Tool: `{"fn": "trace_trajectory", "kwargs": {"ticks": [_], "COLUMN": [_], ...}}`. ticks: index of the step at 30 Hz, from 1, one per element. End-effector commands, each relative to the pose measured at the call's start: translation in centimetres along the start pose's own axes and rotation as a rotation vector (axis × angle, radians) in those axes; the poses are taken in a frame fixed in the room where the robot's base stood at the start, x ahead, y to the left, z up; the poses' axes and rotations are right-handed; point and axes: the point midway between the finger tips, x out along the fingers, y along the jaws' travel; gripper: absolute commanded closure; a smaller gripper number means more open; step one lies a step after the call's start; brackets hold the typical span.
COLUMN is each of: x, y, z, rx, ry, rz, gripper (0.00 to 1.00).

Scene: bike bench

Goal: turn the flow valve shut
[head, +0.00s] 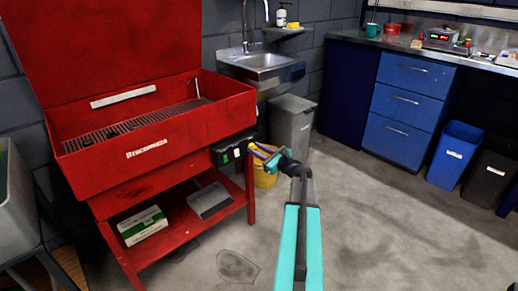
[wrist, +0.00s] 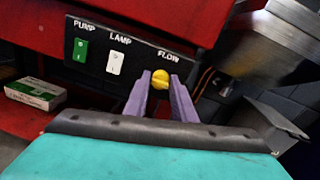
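The flow valve is a yellow knob (wrist: 160,76) under the word FLOW on a black control panel (wrist: 110,46) in the wrist view. The panel (head: 226,152) also shows in the head view, on the front of the red parts washer; the knob cannot be made out there. My gripper (wrist: 162,79) has its two purple fingers apart, one on each side of the knob, with a small gap at the right. Whether the tips reach around it or stop just short is unclear. In the head view my gripper (head: 266,156) is beside the panel's right end.
The panel also bears a green PUMP switch (wrist: 80,50) and a white LAMP switch (wrist: 115,62). The red parts washer (head: 150,135) stands at left. A yellow bucket (head: 265,178) is behind my gripper, and a grey bin (head: 292,125) stands beyond.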

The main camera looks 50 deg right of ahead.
Motion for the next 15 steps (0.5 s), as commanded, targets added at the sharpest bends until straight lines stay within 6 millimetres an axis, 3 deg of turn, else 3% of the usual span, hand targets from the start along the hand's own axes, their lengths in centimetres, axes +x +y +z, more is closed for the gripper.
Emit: {"fn": "trace_trajectory", "kwargs": {"ticks": [3, 15], "x": [0.06, -0.07], "y": [-0.91, -0.38], "z": [-0.18, -0.08], "rx": [0.000, -0.057], "ry": [0.001, 0.004], "rz": [-0.006, -0.009], "gripper": [0.99, 0.99]}}
